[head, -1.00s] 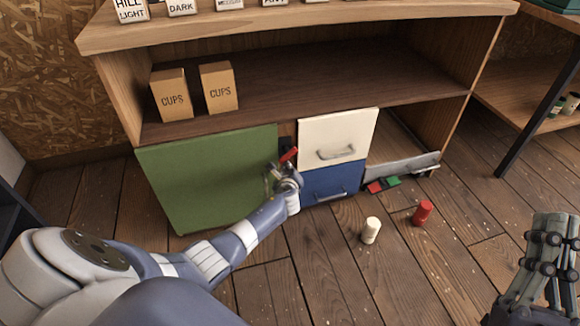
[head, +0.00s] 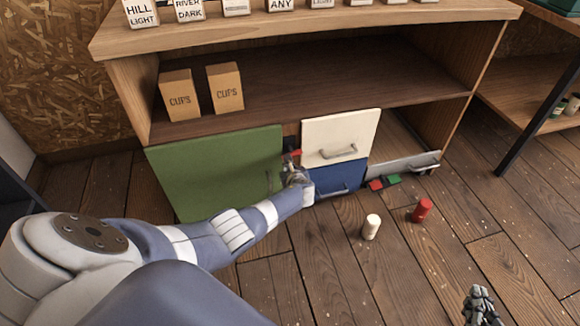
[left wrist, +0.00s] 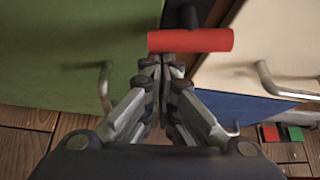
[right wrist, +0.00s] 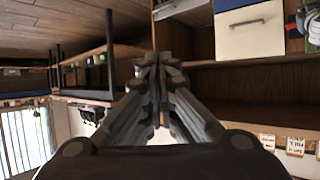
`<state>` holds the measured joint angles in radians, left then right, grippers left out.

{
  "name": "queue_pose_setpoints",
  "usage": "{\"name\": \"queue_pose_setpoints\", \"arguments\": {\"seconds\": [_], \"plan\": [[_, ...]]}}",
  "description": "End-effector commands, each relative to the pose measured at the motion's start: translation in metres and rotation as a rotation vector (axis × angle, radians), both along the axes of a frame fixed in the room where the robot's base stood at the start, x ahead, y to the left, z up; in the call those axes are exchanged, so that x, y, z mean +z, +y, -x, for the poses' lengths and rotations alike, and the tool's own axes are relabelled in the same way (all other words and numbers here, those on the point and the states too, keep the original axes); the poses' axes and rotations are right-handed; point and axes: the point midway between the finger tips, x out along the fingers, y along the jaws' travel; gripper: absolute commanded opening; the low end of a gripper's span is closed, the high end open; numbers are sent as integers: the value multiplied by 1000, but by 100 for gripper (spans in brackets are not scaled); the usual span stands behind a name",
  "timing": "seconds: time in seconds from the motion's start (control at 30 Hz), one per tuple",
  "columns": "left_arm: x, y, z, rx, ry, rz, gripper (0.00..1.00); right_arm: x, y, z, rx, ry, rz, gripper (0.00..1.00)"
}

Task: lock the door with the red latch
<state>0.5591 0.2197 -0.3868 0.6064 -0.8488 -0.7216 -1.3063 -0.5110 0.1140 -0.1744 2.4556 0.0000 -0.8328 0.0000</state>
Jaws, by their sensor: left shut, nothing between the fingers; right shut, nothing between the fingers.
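The green door (head: 215,172) is closed at the lower left of the wooden cabinet, with its handle (left wrist: 104,88) in the left wrist view. The red latch (head: 294,153) is beside the door's right edge; in the left wrist view its red bar (left wrist: 190,40) lies level on a dark pivot, its left end reaching over the door's edge. My left gripper (head: 292,176) is shut and empty, its fingertips just below the bar in the left wrist view; contact is unclear. My right gripper (head: 479,292) is shut and empty over the floor at the lower right.
A cream drawer (head: 340,138) and a blue drawer (head: 338,180) are right of the latch. White (head: 371,227) and red (head: 422,210) cylinders stand on the floor. Two cups boxes (head: 225,88) stand on the shelf.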

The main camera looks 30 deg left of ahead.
Motion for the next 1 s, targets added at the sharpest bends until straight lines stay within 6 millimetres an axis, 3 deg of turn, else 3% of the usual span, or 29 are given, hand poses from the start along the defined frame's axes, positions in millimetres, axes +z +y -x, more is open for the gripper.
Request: {"name": "queue_pose_setpoints", "arguments": {"seconds": [0.4,1.0], "plan": [[4,2,3,0,39,-34,0,-34,-14,31,-16,219,51,0],[4,3,4,0,38,-32,0,-40,-16,37,-19,254,58,0]]}}
